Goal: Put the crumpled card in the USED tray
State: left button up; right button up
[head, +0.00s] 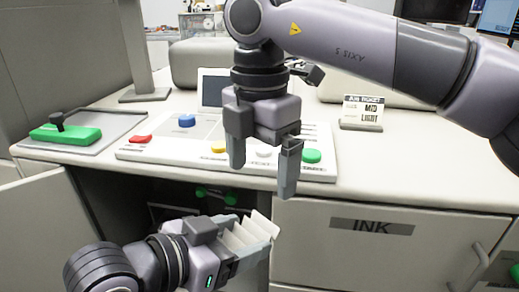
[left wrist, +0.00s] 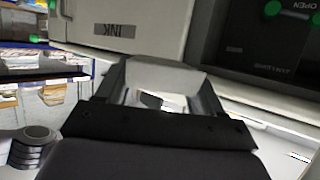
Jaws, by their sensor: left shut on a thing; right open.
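The crumpled card (head: 250,234) is white and folded into several zigzag pleats. My left gripper (head: 240,242) is shut on it, low in front of the counter, before the dark open compartment. In the left wrist view the card (left wrist: 165,76) spans between the two fingers of the left gripper (left wrist: 165,98). My right gripper (head: 262,162) is open and empty, pointing down in front of the button panel. I cannot make out a tray marked USED in either view.
A panel (head: 150,154) with coloured buttons lies on the counter, with a small sign (head: 362,112) to its right. A green lever device (head: 66,134) stands at left. An INK front (head: 390,250) closes the counter at right. Shelves with paper stacks (left wrist: 38,60) show in the wrist view.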

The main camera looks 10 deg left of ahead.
aim_at(260, 219)
notch_tip(260, 219, down, 10)
jog(key=shift+r, duration=0.15)
dwell(0.3)
jog(key=c, duration=1.1)
pick_arm(q)
jog(key=o, duration=1.1)
